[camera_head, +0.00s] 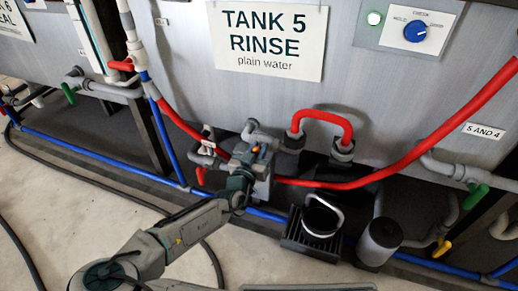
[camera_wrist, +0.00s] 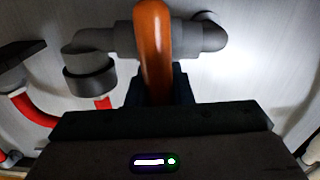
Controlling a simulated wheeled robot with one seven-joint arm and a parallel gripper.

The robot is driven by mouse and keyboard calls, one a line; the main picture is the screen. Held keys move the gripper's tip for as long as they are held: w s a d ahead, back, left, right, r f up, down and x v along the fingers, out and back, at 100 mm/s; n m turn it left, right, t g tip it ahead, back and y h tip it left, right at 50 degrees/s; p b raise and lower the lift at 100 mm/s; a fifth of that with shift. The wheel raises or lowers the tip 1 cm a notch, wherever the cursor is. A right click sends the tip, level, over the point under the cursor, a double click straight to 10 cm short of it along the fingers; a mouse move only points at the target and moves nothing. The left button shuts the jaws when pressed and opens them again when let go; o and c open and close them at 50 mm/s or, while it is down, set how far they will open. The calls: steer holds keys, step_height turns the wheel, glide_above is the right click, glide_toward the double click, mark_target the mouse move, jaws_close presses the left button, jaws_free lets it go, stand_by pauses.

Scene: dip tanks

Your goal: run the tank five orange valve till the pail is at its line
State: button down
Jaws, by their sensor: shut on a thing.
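The orange valve handle (camera_wrist: 153,45) stands upright in the middle of the wrist view, on a grey pipe fitting (camera_wrist: 205,38). My gripper (camera_wrist: 153,88) is shut on its lower part, with a dark finger at each side. In the head view my gripper (camera_head: 247,168) is at the pipework under the TANK 5 RINSE sign (camera_head: 266,40), and only a small orange bit of the handle (camera_head: 256,149) shows. A dark pail (camera_head: 318,222) with a pale raised handle stands on a black slotted grate (camera_head: 296,240), right of my gripper. Its line and water level cannot be made out.
A red hose (camera_head: 350,184) runs right from near my gripper, behind the pail. A dark grey cylinder (camera_head: 379,240) stands right of the pail. A blue pipe (camera_head: 95,154) runs low along the tanks. A black cable (camera_head: 85,183) lies on the open floor at left.

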steer(key=shift+a+n+p, duration=0.25)
steer(key=shift+n+p, duration=0.05)
steer(key=shift+n, duration=0.8)
steer(key=shift+w+a+f+n, duration=0.1)
steer(key=shift+a+f+n, duration=0.05)
steer(key=shift+n, duration=0.75)
steer(key=shift+w+a+f+n, duration=0.1)
steer(key=shift+a+n, duration=0.05)
steer(key=shift+n, duration=0.75)
steer(key=c, duration=1.3)
jaws_free()
steer(key=shift+s, duration=0.1)
steer(key=p+v, duration=0.3)
steer(key=v, duration=1)
steer(key=shift+s+a, duration=0.15)
steer(key=shift+s, duration=0.2)
